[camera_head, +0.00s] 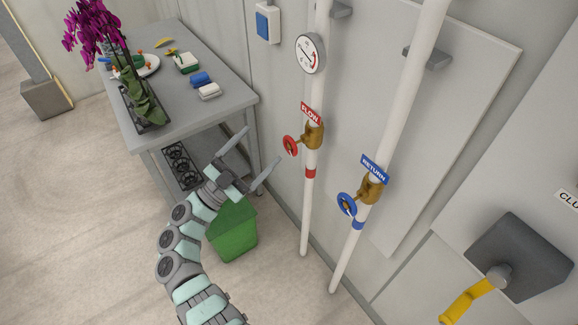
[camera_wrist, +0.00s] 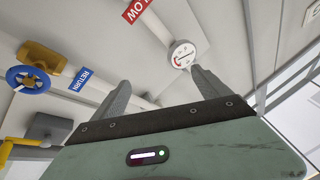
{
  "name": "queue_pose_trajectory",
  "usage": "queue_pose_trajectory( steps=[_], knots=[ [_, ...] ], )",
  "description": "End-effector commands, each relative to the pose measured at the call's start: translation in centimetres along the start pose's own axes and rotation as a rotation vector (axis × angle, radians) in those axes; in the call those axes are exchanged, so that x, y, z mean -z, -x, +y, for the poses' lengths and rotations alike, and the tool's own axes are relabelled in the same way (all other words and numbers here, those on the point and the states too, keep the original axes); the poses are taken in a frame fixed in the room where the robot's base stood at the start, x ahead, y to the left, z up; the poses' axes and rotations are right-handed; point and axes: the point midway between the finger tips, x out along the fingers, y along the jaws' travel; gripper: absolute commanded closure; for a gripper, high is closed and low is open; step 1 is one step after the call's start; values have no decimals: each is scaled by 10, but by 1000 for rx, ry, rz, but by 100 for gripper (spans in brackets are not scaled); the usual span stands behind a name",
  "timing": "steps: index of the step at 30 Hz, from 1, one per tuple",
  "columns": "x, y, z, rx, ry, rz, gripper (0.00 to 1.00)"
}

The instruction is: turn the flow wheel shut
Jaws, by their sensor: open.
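The flow wheel (camera_head: 291,146) is a small red handwheel on a brass valve (camera_head: 313,135) on the left white pipe, under a red FLOW label (camera_head: 310,112). My gripper (camera_head: 257,156) is open and empty, to the left of the red wheel and apart from it. In the wrist view my two fingers (camera_wrist: 160,92) stand apart with nothing between them. The FLOW label shows there at the top (camera_wrist: 136,10), but the red wheel is not visible in that view.
A blue RETURN wheel (camera_head: 347,204) sits on the right pipe. A gauge (camera_head: 310,54) is above the flow valve. A grey bench (camera_head: 209,119) with an orchid (camera_head: 140,90) stands at left, and a green bin (camera_head: 233,230) is below my gripper. A yellow lever (camera_head: 467,299) is at lower right.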

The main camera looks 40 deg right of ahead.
Motion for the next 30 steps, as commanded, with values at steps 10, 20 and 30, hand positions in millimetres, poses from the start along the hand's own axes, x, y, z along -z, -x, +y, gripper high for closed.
queue_pose_trajectory(
  steps=[10, 20, 30],
  knots=[
    [-124, 8, 4, -174, 326, -277, 13],
    [-146, 8, 9, -213, 477, -392, 13],
    [-163, -38, 25, -216, 477, -394, 13]
  ],
)
